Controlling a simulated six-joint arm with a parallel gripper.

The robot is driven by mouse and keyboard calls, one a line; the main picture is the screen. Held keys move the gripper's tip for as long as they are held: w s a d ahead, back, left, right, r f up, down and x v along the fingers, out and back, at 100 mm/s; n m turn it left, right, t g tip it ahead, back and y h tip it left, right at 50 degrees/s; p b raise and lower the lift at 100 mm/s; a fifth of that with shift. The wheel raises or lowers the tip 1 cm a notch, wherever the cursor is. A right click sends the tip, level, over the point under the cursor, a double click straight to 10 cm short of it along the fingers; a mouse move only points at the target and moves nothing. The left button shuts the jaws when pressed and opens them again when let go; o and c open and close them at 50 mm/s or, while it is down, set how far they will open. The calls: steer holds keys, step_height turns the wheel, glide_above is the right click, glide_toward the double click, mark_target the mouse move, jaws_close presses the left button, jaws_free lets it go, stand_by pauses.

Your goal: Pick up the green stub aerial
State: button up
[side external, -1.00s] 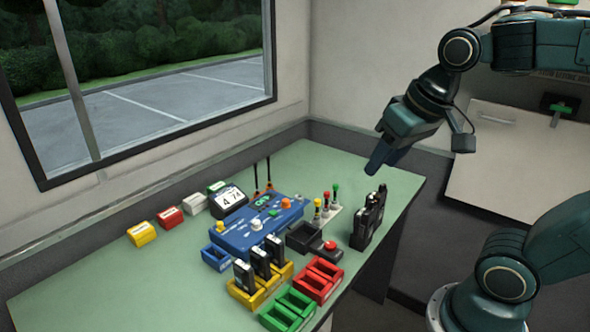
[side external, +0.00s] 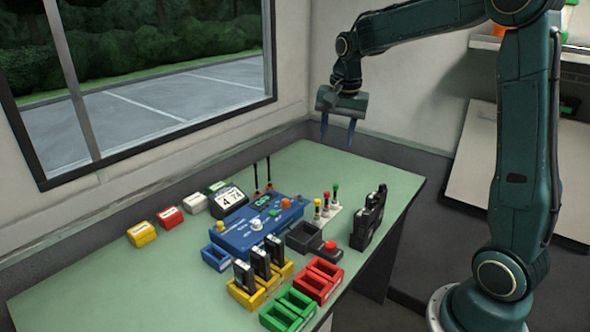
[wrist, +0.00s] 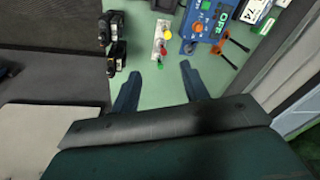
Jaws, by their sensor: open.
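The green stub aerial (side external: 335,192) stands upright at the far end of a pale rack (side external: 326,212), in a row with a red stub (side external: 326,199) and a yellow one (side external: 317,206). In the wrist view the green stub aerial (wrist: 160,64) shows from above, between the two fingertips in the picture. My gripper (side external: 337,143) is open and empty, pointing down, well above the table and beyond the rack. The wrist view shows my gripper (wrist: 159,71) with its blue fingers spread.
Black handsets (side external: 368,218) stand right of the rack, near the table edge. A blue console (side external: 255,228) with two thin antennas is at left. A black tray (side external: 304,238) and yellow (side external: 246,294), red (side external: 318,282) and green bins (side external: 287,309) lie in front. The table's far end is clear.

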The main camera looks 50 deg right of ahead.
mark_target(335, 189)
steer(key=w+d+f+m+g, duration=0.1)
steer(key=w+d+f+m, duration=0.2)
steer(key=d+f, duration=0.3)
steer(key=w+d+f+m+g, duration=0.1)
steer(key=w+d+f+m, duration=0.25)
steer(key=d+f, duration=0.25)
steer(key=shift+y, duration=0.3)
steer(key=shift+s+f, duration=0.15)
steer(key=shift+f, duration=1.3)
steer(key=shift+s+f, duration=0.2)
steer(key=shift+f, duration=1.2)
steer(key=shift+s+f, duration=0.15)
steer(key=shift+f, duration=1.3)
steer(key=shift+f, duration=0.1)
steer(key=shift+a+f, duration=0.15)
steer(key=shift+f, duration=2.35)
jaws_close()
